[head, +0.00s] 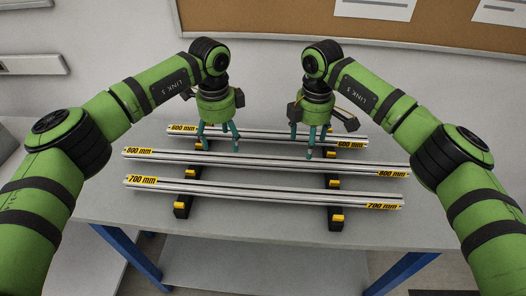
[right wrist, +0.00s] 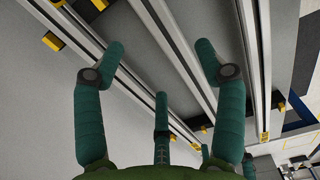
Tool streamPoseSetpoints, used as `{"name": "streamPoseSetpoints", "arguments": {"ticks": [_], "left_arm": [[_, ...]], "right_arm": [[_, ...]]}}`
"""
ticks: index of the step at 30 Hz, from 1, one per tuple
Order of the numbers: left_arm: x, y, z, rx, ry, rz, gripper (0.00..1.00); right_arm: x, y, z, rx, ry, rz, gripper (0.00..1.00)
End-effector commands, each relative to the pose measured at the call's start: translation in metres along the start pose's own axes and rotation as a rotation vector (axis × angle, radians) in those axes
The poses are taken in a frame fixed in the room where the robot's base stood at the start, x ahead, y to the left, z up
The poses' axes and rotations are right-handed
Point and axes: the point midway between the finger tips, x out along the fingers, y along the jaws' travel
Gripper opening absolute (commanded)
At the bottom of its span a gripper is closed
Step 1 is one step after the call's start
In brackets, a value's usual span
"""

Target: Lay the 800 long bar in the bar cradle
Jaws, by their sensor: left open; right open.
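The 800 bar (head: 265,159) is a long silver profile with yellow "800 mm" labels at both ends. It lies crosswise, the middle of three bars, on two black supports (head: 182,207) with yellow stops. My left gripper (head: 219,143) is open, fingers down, just behind or over the left half of the 800 bar. My right gripper (head: 309,144) is open in the same way over the right half. It also shows in the right wrist view (right wrist: 160,68), fingers spread above the bars with nothing between them. Contact with a bar cannot be told. I cannot pick out a separate bar cradle.
The 700 bar (head: 265,193) lies in front and the 600 bar (head: 265,134) behind, partly hidden by my grippers. All rest above a grey table (head: 410,225) with blue legs. The table's front and sides are clear. A wall with a corkboard (head: 270,17) stands behind.

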Motion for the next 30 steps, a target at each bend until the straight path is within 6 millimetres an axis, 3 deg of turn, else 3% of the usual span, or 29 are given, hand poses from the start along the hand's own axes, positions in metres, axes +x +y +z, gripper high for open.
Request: {"name": "streamPoseSetpoints", "arguments": {"ticks": [8,21,30], "left_arm": [[0.003,0.0,-0.001,0.0,0.002,0.001,0.71],[0.059,0.001,-0.001,0.0,0.003,0.003,0.71],[0.071,0.0,-0.001,0.001,0.003,0.0,0.71]], "right_arm": [[0.003,0.0,0.0,0.0,0.002,-0.002,0.71],[0.059,0.0,0.0,0.002,0.001,-0.002,0.71],[0.071,0.0,0.0,0.001,0.003,0.001,0.71]]}}
